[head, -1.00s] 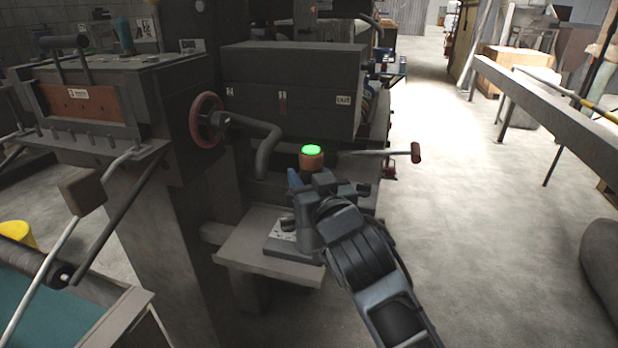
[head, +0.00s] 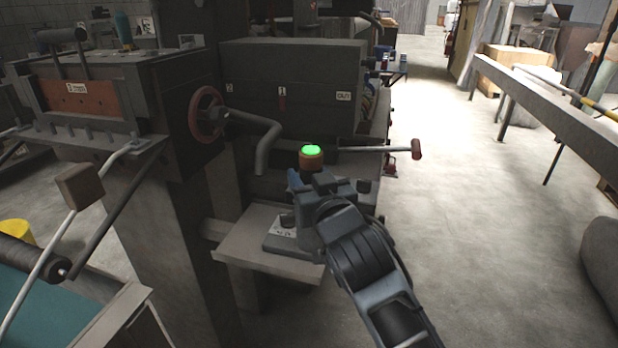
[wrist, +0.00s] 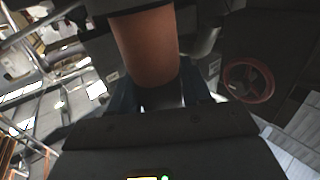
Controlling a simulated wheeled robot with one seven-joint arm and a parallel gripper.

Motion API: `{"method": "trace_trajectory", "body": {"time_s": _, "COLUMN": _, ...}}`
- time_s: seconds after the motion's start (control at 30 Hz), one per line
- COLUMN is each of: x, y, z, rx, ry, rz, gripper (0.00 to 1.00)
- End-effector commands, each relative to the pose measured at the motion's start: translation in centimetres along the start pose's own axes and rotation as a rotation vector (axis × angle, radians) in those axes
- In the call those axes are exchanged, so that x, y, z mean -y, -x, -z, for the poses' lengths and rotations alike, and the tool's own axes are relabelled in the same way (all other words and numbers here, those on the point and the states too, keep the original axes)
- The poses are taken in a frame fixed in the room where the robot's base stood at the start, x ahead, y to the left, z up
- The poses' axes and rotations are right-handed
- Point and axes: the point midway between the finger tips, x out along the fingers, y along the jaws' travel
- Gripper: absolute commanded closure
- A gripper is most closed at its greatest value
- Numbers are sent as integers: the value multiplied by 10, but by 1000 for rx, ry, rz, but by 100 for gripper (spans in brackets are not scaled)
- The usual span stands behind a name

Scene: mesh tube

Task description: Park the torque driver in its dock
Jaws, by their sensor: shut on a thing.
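The torque driver (head: 311,161) is an orange-brown cylinder with a lit green top. It stands about upright in my gripper (head: 300,185), which is shut on it above a small grey shelf. In the wrist view its orange body (wrist: 145,48) rises between the blue fingers of my gripper (wrist: 160,98). Its lower end is hidden in both views. A dark grey block (head: 279,241) with a white label sits on the shelf, below and left of my gripper. It looks like the dock, but my gripper and wrist cover part of it, and I cannot see an opening clearly.
The grey shelf (head: 240,254) juts from the machine column. A dark cabinet (head: 290,75) stands behind the driver. A bent pipe (head: 268,150) and a red-ended lever (head: 416,149) flank it. A handwheel (head: 207,115) is at left. Open floor (head: 470,210) lies to the right.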

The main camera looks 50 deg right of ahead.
Motion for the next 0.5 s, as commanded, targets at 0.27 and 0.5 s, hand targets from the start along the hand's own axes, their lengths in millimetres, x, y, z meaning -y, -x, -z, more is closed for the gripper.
{"method": "trace_trajectory", "body": {"time_s": 0.27, "x": 0, "y": 0, "z": -2, "rx": -4, "ry": 0, "rz": 0, "gripper": 88}}
{"method": "trace_trajectory", "body": {"time_s": 0.5, "x": 0, "y": 0, "z": -4, "rx": -3, "ry": 0, "rz": 0, "gripper": 88}}
